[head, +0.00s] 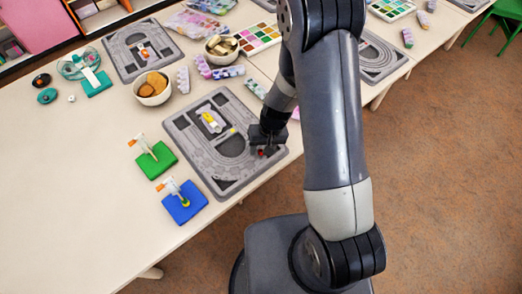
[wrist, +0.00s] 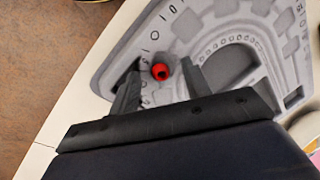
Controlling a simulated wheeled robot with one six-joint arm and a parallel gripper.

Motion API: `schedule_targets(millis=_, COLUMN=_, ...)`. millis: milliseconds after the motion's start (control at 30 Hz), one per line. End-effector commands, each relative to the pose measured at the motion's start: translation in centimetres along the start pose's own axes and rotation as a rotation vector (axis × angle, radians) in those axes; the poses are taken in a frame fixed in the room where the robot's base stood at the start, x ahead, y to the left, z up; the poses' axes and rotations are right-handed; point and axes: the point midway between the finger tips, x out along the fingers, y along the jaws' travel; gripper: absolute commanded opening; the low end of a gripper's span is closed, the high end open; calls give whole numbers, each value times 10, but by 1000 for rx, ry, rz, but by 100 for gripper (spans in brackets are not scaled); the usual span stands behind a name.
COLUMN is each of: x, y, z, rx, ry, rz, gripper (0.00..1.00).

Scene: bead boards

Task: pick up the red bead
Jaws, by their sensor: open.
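The red bead (wrist: 160,72) shows in the wrist view on the grey bead board (wrist: 115,72), near the board's edge. It lies between the two open fingers of my gripper (wrist: 163,80), close to their tips, with a gap on each side. In the head view my gripper (head: 266,148) is over the right side of the same board (head: 226,184). The red bead (head: 260,153) is a small spot just under the fingers there, partly hidden. Whether the fingers touch the board cannot be told.
A yellow and white item (head: 210,119) lies on the board. Green (head: 150,166) and blue (head: 178,209) blocks with small upright pieces stand to the left. Bowls (head: 153,92) and a second board (head: 120,62) stand behind. The table's left front is clear.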

Motion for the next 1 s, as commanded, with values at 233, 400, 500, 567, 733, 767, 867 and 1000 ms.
schedule_targets(millis=233, x=5, y=0, z=1, rx=0, ry=-4, rz=1, gripper=46)
schedule_targets(millis=400, x=6, y=0, z=2, rx=0, ry=-6, rz=1, gripper=32)
schedule_targets(millis=500, x=6, y=0, z=2, rx=0, ry=-8, rz=1, gripper=24)
schedule_targets(millis=567, x=6, y=0, z=3, rx=0, ry=-8, rz=1, gripper=19)
schedule_targets(millis=733, x=6, y=0, z=3, rx=0, ry=-11, rz=1, gripper=5)
schedule_targets(millis=767, x=6, y=0, z=4, rx=0, ry=-11, rz=1, gripper=3)
schedule_targets(millis=867, x=7, y=0, z=4, rx=0, ry=-12, rz=1, gripper=0)
schedule_targets(millis=1000, x=7, y=0, z=4, rx=0, ry=-13, rz=1, gripper=0)
